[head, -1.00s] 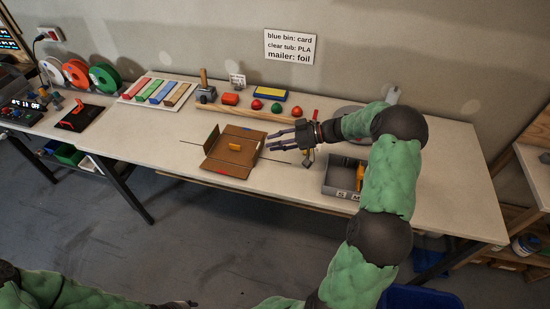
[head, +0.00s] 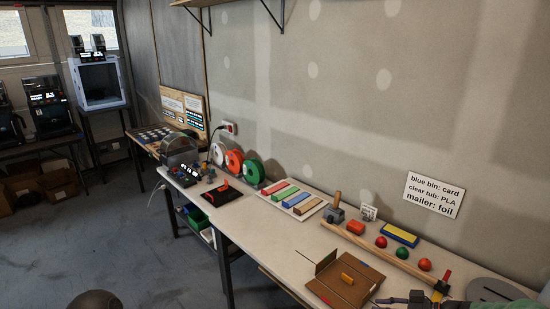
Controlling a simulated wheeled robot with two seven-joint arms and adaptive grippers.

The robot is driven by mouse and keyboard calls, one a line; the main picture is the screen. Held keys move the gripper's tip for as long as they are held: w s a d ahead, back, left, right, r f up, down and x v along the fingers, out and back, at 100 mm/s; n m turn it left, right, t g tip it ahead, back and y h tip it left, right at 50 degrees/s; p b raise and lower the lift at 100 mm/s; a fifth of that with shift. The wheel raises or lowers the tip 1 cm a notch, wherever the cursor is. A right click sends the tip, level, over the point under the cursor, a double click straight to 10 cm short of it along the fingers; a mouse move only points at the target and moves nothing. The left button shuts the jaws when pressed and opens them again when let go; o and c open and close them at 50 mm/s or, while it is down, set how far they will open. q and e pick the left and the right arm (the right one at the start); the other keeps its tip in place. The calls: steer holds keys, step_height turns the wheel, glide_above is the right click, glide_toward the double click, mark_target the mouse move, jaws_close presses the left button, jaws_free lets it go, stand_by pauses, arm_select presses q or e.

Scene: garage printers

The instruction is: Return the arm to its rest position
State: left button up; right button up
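My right gripper (head: 392,301) shows only in part at the bottom right edge of the head view, over the table beside the open cardboard box. Its fingers are small and cut by the frame edge, so its opening cannot be told. The green sleeve of my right arm shows just right of it. A dark rounded part of my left arm shows at the bottom left edge; the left gripper is out of view. The open cardboard box (head: 366,287) lies on the table (head: 262,240) with an orange piece (head: 347,278) in it.
A wooden rail (head: 385,258) with red and green balls behind it, a mallet (head: 336,212), a tray of coloured bars (head: 311,211) and filament spools (head: 234,162) line the table's back. A sign (head: 433,195) hangs on the wall. Printers stand far left. The floor (head: 140,250) in front is clear.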

steer(key=s+a+f+m+g+h, duration=0.2)
steer(key=s+a+f+g, duration=0.2)
steer(key=s+a+f, duration=0.45)
steer(key=s+a+f+m+g+h, duration=0.1)
steer(key=s+a+f+g+h, duration=0.15)
steer(key=a+f, duration=0.65)
steer(key=s+a+f+h, duration=0.1)
steer(key=s+a+f, duration=0.3)
steer(key=s, duration=0.2)
steer(key=s+a+f+m+h, duration=0.1)
steer(key=s+a+f, duration=0.3)
steer(key=s, duration=0.2)
steer(key=shift+a+f+m, duration=0.25)
steer(key=shift+a+m, duration=0.05)
